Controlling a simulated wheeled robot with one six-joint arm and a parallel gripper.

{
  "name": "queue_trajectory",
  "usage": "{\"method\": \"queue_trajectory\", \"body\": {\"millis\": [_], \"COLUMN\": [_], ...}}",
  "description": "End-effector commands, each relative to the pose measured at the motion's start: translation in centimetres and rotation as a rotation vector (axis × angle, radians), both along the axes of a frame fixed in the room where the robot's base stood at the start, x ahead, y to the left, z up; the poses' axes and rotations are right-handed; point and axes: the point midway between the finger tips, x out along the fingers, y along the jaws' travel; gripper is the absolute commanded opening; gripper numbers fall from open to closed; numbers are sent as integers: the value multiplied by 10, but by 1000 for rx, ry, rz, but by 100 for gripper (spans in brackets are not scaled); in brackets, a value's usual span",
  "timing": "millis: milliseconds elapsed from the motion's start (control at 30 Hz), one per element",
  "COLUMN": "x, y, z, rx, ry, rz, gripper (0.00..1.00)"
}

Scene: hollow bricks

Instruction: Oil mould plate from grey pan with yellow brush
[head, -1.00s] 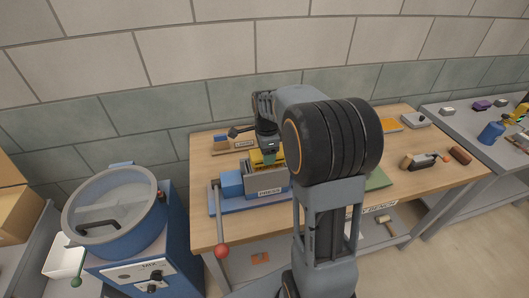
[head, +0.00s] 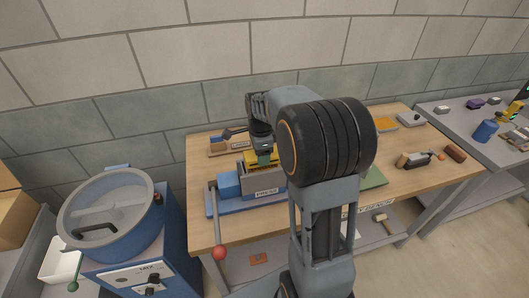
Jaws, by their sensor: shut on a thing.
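My gripper (head: 264,156) points down over the blue press (head: 228,184), which bears a PRESS label, on the wooden bench. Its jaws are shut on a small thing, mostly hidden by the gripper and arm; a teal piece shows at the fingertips. A yellow part (head: 250,157) shows right beside the fingertips, above the grey mould box (head: 266,177) of the press. I cannot tell whether this yellow part is the brush or part of the press. The mould plate and the grey pan cannot be picked out for sure; my arm covers the middle of the bench.
A wooden rack (head: 218,149) stands behind the press. The press lever with a red knob (head: 219,253) juts over the front edge. A green mat (head: 374,178) lies right of my arm, with a trowel-like tool (head: 416,160) beyond. A blue mixer (head: 112,215) stands left.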

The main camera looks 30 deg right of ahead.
Motion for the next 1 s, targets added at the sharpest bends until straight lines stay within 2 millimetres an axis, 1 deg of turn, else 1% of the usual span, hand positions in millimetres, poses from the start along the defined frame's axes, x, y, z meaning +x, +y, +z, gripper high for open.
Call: {"method": "queue_trajectory", "body": {"millis": [167, 533, 1000], "x": [1, 0, -3], "y": [4, 3, -12], "z": [0, -1, -2], "rx": [0, 1, 1], "ry": [0, 1, 2], "rz": [-1, -2, -3], "gripper": [34, 34, 34]}}
